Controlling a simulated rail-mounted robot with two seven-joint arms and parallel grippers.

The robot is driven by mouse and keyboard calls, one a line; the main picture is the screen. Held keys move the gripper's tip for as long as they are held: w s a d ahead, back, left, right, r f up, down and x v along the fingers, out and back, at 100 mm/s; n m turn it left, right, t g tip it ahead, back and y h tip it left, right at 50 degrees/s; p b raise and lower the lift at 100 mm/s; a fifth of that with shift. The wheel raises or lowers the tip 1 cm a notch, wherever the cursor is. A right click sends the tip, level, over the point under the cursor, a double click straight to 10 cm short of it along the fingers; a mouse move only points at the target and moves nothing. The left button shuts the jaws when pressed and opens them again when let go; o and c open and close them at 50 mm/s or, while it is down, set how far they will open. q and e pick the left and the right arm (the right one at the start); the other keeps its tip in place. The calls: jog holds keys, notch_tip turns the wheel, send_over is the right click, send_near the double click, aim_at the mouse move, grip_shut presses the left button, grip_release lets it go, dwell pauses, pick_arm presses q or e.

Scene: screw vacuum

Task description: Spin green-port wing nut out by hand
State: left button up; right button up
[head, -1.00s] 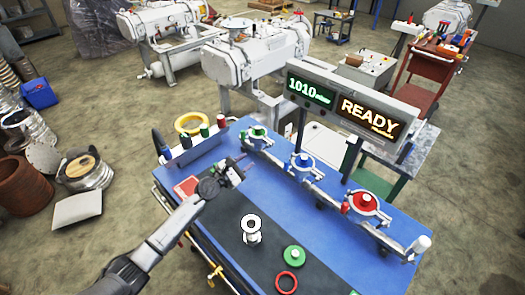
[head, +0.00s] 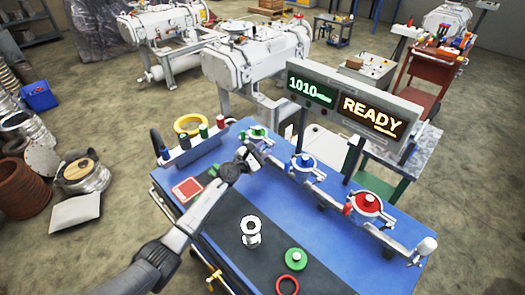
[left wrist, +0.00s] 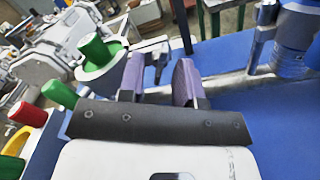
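The green port (head: 258,132) is the leftmost of three clamped ports on the pipe along the far side of the blue bench. Its green cap (left wrist: 95,48) shows left of my fingers in the left wrist view. My left gripper (head: 249,156) is just in front of this port, above the bench. In the left wrist view its two purple-padded fingers (left wrist: 158,75) are apart. Grey metal, perhaps part of the clamp, shows between and behind them; I cannot tell whether they touch it. The wing nut is not clearly seen. My right gripper is not in view.
The blue port (head: 303,161) and red port (head: 366,202) stand farther right on the pipe. A white flanged fitting (head: 251,232), a green disc (head: 295,259) and a red ring (head: 287,285) lie on the dark mat. The display (head: 350,108) reads 1010 and READY.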

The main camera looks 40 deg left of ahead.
pick_arm(q)
jog(key=shift+c, duration=0.2)
grip_shut()
